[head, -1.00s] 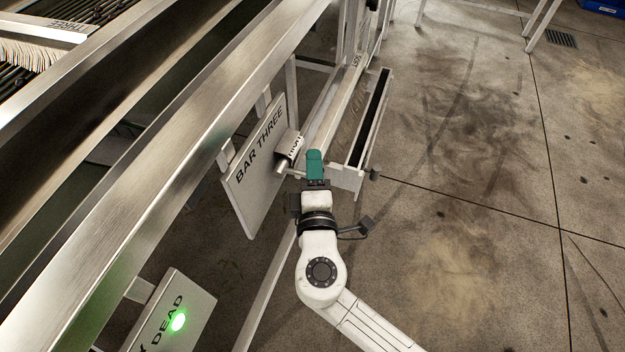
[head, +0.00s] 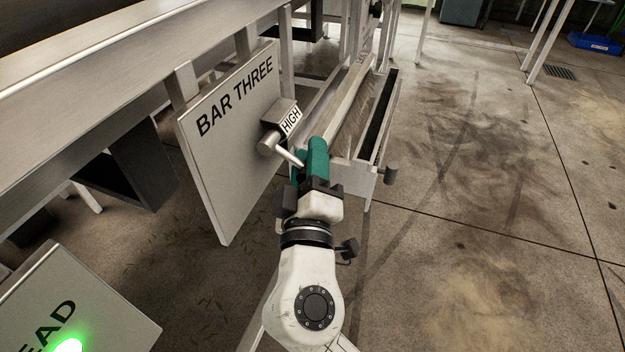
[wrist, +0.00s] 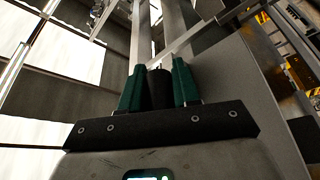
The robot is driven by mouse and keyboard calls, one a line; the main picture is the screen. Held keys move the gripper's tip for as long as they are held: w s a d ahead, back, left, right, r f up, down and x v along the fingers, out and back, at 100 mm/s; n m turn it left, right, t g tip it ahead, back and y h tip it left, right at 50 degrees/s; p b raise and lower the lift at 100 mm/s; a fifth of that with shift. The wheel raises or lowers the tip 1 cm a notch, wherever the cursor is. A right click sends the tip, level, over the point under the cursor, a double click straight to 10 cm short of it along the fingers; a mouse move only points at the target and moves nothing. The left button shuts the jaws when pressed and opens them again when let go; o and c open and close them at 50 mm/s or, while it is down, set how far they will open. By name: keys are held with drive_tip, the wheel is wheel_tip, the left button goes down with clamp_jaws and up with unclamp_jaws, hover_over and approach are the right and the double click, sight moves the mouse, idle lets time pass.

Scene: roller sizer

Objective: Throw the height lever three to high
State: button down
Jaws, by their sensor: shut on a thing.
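The BAR THREE panel (head: 228,150) stands upright left of my gripper in the head view. A round metal pivot (head: 268,143) sticks out of it, and the thin lever rod (head: 289,157) slants from there down and right to my gripper. A HIGH label (head: 291,121) sits on a small block just above the rod. My gripper (head: 312,162) has green fingers and is shut on the lever's end, which they mostly hide. In the wrist view a dark cylindrical grip (wrist: 160,90) stands between the two green fingers (wrist: 160,84).
A steel beam (head: 130,62) runs above the panel. A long narrow trough (head: 378,125) on a frame stands just beyond and right of my gripper. Another panel with a lit green lamp (head: 68,346) is at lower left. The concrete floor at right is open.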

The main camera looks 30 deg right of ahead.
drive_tip(key=m+b, duration=0.1)
drive_tip(key=f+b, duration=0.1)
drive_tip(key=b, duration=0.1)
drive_tip(key=shift+w+a+f+m+h, duration=0.15)
drive_tip(key=shift+f+m+h, duration=0.05)
drive_tip(key=shift+m+h, duration=0.2)
drive_tip(key=shift+w+m+b, duration=0.1)
drive_tip(key=shift+m+b, duration=0.2)
drive_tip(key=shift+b, duration=0.3)
drive_tip(key=shift+a+b, duration=0.1)
drive_tip(key=shift+b, duration=0.2)
drive_tip(key=c, duration=0.9)
unclamp_jaws()
drive_tip(key=shift+r, duration=0.15)
drive_tip(key=p+v, duration=0.1)
drive_tip(key=v, duration=0.9)
drive_tip(key=shift+a+f, duration=0.25)
drive_tip(key=shift+a, duration=0.05)
